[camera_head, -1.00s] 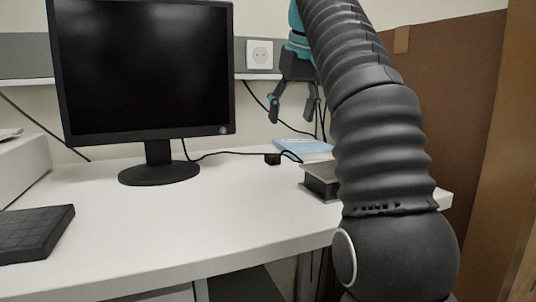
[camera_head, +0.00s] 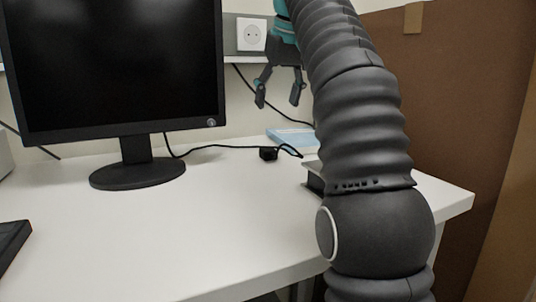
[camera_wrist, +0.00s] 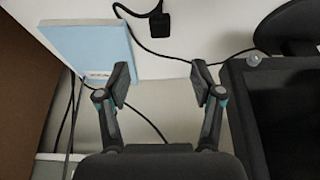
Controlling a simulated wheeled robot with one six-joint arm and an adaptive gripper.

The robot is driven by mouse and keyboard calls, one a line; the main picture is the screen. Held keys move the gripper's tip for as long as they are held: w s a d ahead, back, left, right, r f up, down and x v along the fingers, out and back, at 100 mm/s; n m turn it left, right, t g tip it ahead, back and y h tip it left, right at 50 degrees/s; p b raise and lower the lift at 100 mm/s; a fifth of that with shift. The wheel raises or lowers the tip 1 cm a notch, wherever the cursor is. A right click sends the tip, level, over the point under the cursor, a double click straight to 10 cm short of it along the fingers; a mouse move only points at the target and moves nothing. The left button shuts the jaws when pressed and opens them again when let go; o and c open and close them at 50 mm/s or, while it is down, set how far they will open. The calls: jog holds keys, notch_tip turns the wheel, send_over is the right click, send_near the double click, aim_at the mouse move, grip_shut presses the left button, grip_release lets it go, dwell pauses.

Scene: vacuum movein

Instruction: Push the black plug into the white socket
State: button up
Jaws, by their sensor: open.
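The black plug (camera_head: 268,154) lies on the white desk, on a black cable. In the wrist view the plug (camera_wrist: 159,22) is at the top middle, beyond my fingertips and apart from them. The white socket (camera_head: 250,34) is on the grey wall panel to the right of the monitor, and it looks empty. My gripper (camera_head: 279,103) hangs open and empty, fingers downward, above the back of the desk and below and right of the socket. In the wrist view my gripper (camera_wrist: 161,78) has its fingers wide apart with nothing between them.
The monitor (camera_head: 115,70) stands left of the socket. A light blue book (camera_head: 290,137) lies at the back of the desk (camera_head: 225,215); a dark box (camera_head: 314,178) sits partly behind my arm. A keyboard (camera_head: 12,240) is front left. The middle of the desk is clear.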

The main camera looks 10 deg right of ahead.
jog(key=b, duration=0.2)
send_over(268, 149)
jog(key=s, duration=0.2)
jog(key=shift+s+d+f, duration=0.1)
jog(key=shift+d+f, duration=0.05)
jog(key=shift+f, duration=1.55)
jog(key=shift+s+d+f, duration=0.1)
jog(key=shift+f, duration=1.55)
jog(key=shift+f, duration=0.1)
jog(key=shift+b+x, duration=0.75)
jog(key=shift+x, duration=1.95)
jog(key=shift+w, duration=0.1)
jog(key=c, duration=1.2)
